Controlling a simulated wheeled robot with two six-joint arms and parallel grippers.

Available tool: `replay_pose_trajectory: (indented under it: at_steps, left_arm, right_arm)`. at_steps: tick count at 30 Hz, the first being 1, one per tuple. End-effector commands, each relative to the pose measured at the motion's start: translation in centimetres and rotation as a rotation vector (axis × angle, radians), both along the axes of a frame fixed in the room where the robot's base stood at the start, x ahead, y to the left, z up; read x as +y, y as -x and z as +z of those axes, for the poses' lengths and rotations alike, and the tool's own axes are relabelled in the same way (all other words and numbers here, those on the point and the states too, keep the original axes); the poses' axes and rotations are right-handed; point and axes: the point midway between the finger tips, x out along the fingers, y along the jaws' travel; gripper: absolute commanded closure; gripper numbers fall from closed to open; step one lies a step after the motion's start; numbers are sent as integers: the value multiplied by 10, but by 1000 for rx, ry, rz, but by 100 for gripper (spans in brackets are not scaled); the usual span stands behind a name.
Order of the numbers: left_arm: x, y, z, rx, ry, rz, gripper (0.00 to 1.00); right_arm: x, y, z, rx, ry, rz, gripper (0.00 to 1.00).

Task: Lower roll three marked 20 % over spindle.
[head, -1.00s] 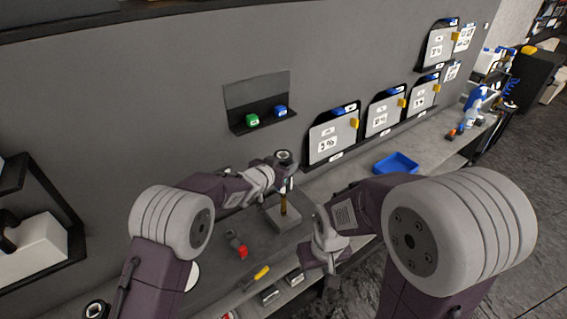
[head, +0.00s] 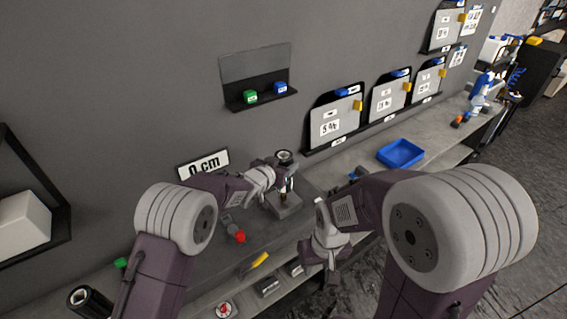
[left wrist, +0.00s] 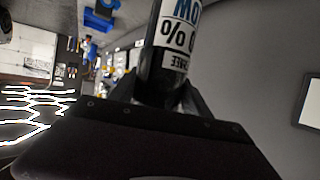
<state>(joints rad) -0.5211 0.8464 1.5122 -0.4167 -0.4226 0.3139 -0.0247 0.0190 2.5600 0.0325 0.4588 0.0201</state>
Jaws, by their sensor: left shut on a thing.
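My left gripper (head: 266,172) is shut on a dark roll (head: 284,156), which it holds upright above the spindle. The left wrist view shows the black roll (left wrist: 150,78) between the fingers, with a white label (left wrist: 178,38) only partly readable: a "0" and a percent sign. The spindle (head: 286,187) stands on a grey block (head: 285,206) below the roll; how far the roll reaches over it I cannot tell. My right gripper (head: 324,243) hangs empty to the right of the block; its finger opening is not clear.
A "0 cm" display (head: 203,164) is on the wall behind. A red-tipped tool (head: 237,235) and a yellow-handled tool (head: 258,260) lie at the front. A blue tray (head: 400,153) stands to the right. Grey panels, one marked 5 % (head: 333,125), line the wall.

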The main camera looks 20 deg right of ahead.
Motion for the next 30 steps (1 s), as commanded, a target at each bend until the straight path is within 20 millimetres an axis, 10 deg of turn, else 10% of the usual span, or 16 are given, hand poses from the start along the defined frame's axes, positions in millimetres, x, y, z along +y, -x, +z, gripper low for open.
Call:
replay_pose_trajectory:
  at_steps: [15,30]
  left_arm:
    - [0,0,-46,-3,3,0,100]
    - [0,0,-51,-2,2,0,100]
  right_arm:
    - [0,0,-40,0,0,0,64]
    - [0,0,-43,0,0,0,64]
